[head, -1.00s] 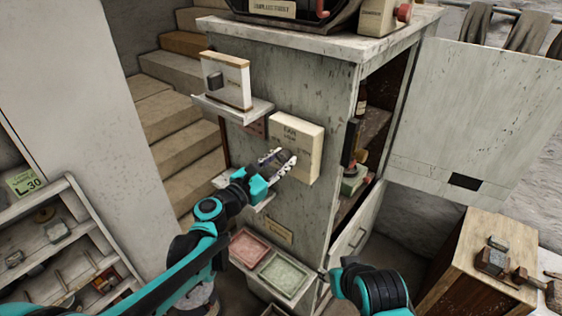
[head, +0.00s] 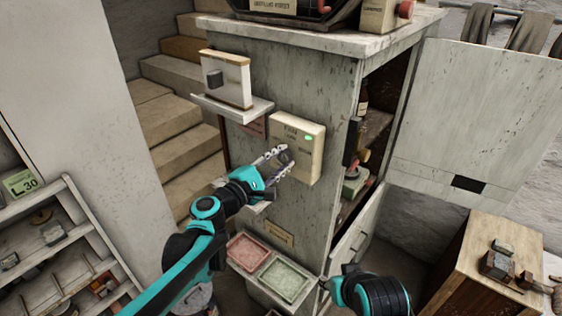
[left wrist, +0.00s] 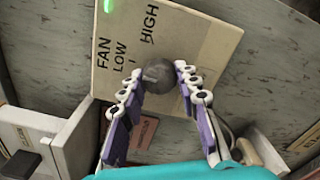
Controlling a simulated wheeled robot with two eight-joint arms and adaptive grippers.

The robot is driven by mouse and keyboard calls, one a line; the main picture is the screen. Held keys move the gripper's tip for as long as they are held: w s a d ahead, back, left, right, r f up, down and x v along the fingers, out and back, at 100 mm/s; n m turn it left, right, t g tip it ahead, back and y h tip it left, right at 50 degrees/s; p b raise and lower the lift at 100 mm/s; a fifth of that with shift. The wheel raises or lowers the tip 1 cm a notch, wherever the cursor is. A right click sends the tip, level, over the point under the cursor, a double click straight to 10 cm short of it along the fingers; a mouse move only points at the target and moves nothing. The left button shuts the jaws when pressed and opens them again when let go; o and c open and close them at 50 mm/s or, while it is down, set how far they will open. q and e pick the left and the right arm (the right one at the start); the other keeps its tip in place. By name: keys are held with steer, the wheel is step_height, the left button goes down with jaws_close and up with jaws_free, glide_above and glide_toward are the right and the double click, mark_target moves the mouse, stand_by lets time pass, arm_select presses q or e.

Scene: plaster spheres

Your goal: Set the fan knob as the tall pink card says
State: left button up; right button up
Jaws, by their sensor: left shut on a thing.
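The cream fan box (head: 302,133) is mounted on the front of the grey cabinet. It also shows in the left wrist view (left wrist: 190,35), with FAN, LOW and HIGH lettering and a lit green lamp (left wrist: 109,6) at its edge. My left gripper (head: 280,162) is shut on the dark round fan knob (left wrist: 157,73), with fingers on both sides of it. A reddish-pink card (head: 254,127) is partly hidden beside the box under the shelf; I cannot read it. My right gripper (head: 328,281) is low in front of the cabinet, its fingers unclear.
A small shelf (head: 235,108) with a white switch box (head: 226,78) juts out above left. Pink (head: 248,250) and green (head: 283,279) trays lie below. The open cabinet door (head: 470,130) is at right, and a wooden crate (head: 485,260) stands lower right.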

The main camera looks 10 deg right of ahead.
arm_select(q)
steer(key=m, duration=0.6)
steer(key=shift+b, duration=0.4)
steer(key=m, duration=0.5)
steer(key=shift+m, duration=0.3)
steer(key=o, duration=1.2)
steer(key=shift+c, duration=0.2)
steer(key=v, duration=1.2)
